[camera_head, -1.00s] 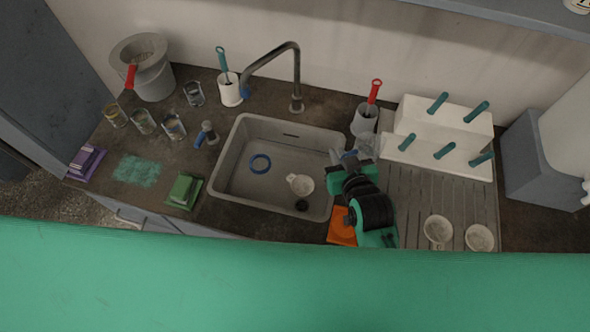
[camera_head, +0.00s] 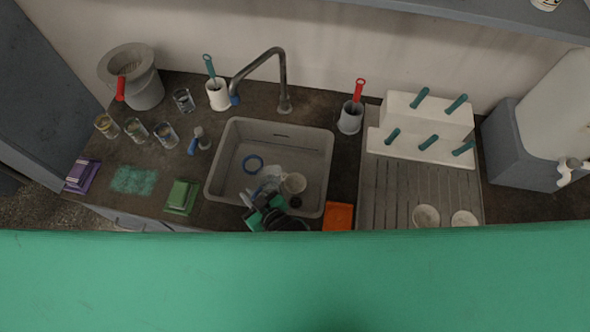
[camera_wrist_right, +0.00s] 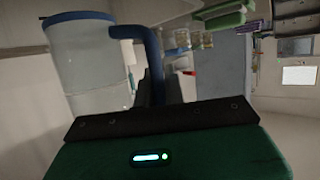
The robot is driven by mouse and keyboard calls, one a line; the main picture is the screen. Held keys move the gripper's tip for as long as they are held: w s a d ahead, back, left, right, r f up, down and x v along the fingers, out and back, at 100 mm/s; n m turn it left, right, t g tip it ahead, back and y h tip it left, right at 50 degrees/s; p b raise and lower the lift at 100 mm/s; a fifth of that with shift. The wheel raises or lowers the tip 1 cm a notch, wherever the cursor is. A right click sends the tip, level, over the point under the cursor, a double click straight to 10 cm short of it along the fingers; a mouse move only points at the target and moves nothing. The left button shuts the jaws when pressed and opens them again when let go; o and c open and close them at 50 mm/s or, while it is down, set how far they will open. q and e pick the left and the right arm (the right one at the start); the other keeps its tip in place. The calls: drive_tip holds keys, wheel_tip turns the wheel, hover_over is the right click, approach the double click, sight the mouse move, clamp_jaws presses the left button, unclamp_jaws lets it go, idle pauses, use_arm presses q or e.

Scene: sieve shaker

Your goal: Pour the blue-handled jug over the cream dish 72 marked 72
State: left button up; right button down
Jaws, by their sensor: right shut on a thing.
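My right gripper (camera_head: 262,208) is shut on the handle of the clear blue-handled jug (camera_head: 268,180), above the sink. In the right wrist view the jug (camera_wrist_right: 85,70) has a blue rim and a blue handle (camera_wrist_right: 152,55), with the gripper (camera_wrist_right: 158,92) at the handle. I cannot tell its tilt or contents. A cream dish (camera_head: 293,183) is in the sink, just right of the jug. Two more cream dishes, a left one (camera_head: 425,216) and a right one (camera_head: 464,219), are on the drainboard. No number is readable on any dish. My left gripper is not in view.
Several glasses, a grey bucket (camera_head: 146,88) and a green sponge (camera_head: 181,196) are left. A pegged rack (camera_head: 425,115) stands right.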

sight(261, 177)
drive_tip(key=shift+s+a+f, duration=0.35)
drive_tip(key=shift+s+a, duration=0.1)
drive_tip(key=shift+a, duration=0.1)
drive_tip(key=shift+w+d+r, duration=0.1)
drive_tip(key=shift+w+d+r+m+g+y+b, duration=0.15)
drive_tip(key=shift+w+d+m+g+y+b, duration=0.2)
drive_tip(key=shift+w+d+m+g+b, duration=0.35)
drive_tip(key=shift+w+d+r+m+g+y+b, duration=0.2)
drive_tip(key=shift+w+d+m+g+y+b, duration=0.2)
drive_tip(key=shift+w+d+m+b, duration=0.4)
drive_tip(key=shift+w+d+r+m+g+y+b, duration=0.15)
drive_tip(key=shift+w+d+m+g+y+b, duration=0.3)
drive_tip(key=shift+w+m, duration=0.4)
drive_tip(key=shift+w+r, duration=0.1)
drive_tip(key=shift+w, duration=0.1)
drive_tip(key=shift+w+g, duration=0.15)
drive_tip(key=shift+g, duration=0.1)
drive_tip(key=shift+d+m+b, duration=0.15)
drive_tip(key=shift+m+b, duration=0.1)
drive_tip(key=shift+b, duration=0.1)
drive_tip(key=shift+w+d+m+g+y, duration=0.2)
drive_tip(key=shift+w+m+g+y, duration=0.1)
drive_tip(key=shift+w, duration=0.05)
